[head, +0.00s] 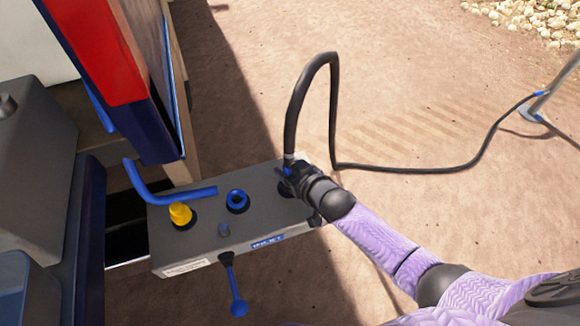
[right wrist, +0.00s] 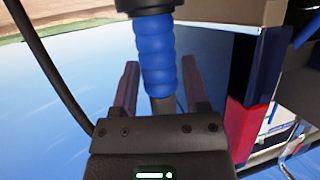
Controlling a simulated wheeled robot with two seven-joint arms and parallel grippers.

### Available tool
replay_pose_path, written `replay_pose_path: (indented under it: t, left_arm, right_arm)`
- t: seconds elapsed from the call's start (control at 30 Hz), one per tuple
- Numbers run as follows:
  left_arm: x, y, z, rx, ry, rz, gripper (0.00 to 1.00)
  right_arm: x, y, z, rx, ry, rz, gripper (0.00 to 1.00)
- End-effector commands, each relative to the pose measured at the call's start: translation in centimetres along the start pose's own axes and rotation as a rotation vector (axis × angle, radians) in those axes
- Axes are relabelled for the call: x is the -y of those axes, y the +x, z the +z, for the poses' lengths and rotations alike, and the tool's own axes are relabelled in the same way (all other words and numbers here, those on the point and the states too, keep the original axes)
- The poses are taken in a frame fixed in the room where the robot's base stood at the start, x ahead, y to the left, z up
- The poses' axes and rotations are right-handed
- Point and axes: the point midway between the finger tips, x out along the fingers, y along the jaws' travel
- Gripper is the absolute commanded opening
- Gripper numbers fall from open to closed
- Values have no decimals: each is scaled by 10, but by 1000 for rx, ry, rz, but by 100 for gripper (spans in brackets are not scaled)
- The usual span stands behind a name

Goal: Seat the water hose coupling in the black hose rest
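The hose coupling has a blue ribbed sleeve (right wrist: 155,55) and a grey metal stem. In the right wrist view it lies between the two fingers of my right gripper (right wrist: 160,80). The fingers stand apart, with a narrow gap beside the sleeve, so the gripper looks open around it. In the head view my right gripper (head: 290,180) is at the far right corner of the grey box and mostly covers the coupling. A black part (right wrist: 150,6) meets the sleeve's far end; whether it is the hose rest cannot be told. My left gripper is not in view.
The grey box (head: 205,245) carries a blue ring (head: 237,201), a yellow knob (head: 180,213), a blue bent handle (head: 170,190) and a blue-tipped lever (head: 238,307). The black hose (head: 333,110) arches up, then runs along the ground to a post (head: 552,90). Red and blue machinery stands left.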

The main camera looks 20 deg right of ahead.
Motion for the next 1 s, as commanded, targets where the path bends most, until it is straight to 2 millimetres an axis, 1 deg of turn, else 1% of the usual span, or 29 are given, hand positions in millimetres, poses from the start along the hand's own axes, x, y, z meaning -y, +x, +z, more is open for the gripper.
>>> replay_pose_path:
  t: [0.03,0.1,0.43,0.5,0.6,0.73,0.83,0.9,1.0]
  left_arm:
    - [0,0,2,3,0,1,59]
    - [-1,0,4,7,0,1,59]
    - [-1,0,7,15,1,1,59]
    - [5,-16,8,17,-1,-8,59]
    - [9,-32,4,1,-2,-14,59]
    - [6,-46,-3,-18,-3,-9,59]
    - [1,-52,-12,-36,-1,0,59]
    - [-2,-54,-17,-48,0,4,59]
    - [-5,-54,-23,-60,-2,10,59]
  right_arm:
    - [0,0,0,0,0,0,70]
    - [0,0,0,1,0,0,82]
    - [0,0,1,3,0,0,82]
    - [0,-19,-4,3,0,1,82]
    - [0,-46,-6,3,0,0,82]
    - [0,-76,-5,3,0,0,82]
    - [0,-91,-3,2,0,0,82]
    - [0,-97,-2,2,-1,0,82]
    - [0,-100,0,1,-1,0,82]
